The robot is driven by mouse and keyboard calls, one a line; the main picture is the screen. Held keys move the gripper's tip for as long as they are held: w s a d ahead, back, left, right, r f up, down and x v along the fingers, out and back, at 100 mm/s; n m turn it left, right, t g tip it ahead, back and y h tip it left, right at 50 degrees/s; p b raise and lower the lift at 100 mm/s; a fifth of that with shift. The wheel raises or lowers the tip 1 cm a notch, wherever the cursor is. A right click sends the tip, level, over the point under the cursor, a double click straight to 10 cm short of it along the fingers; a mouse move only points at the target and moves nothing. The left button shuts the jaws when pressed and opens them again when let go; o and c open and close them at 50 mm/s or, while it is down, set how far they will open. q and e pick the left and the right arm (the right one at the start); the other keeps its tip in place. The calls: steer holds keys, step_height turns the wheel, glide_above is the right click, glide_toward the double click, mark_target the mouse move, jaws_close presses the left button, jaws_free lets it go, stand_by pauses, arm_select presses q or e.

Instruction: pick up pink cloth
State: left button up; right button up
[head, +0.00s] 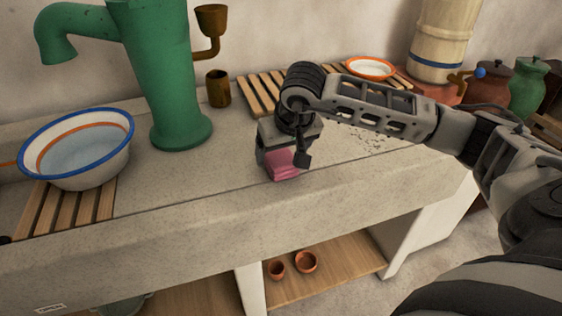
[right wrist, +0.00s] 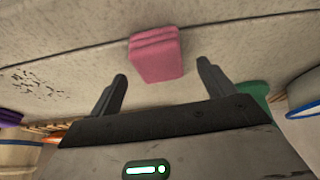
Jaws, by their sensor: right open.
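The pink cloth (head: 284,166) is a small folded block on the stone counter, near its front edge. My right gripper (head: 284,163) is over it in the head view and hides part of it. In the right wrist view the cloth (right wrist: 155,54) lies ahead of the two fingers, between their lines. The fingers of the right gripper (right wrist: 161,77) are apart, and a gap shows between them and the cloth. My left gripper is not in view.
A green pump (head: 165,90) stands left of the cloth. A blue-rimmed basin (head: 118,152) sits on a slatted rack (head: 68,206) at far left. Behind are a brown cup (head: 218,88) and an orange-rimmed dish (head: 370,67). The counter right of the cloth is mostly clear.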

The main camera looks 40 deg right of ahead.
mark_target(281, 156)
steer(key=x, duration=0.3)
steer(key=shift+w+f, duration=0.1)
steer(key=shift+f, duration=0.05)
steer(key=c, duration=1.1)
steer(key=shift+o, duration=0.2)
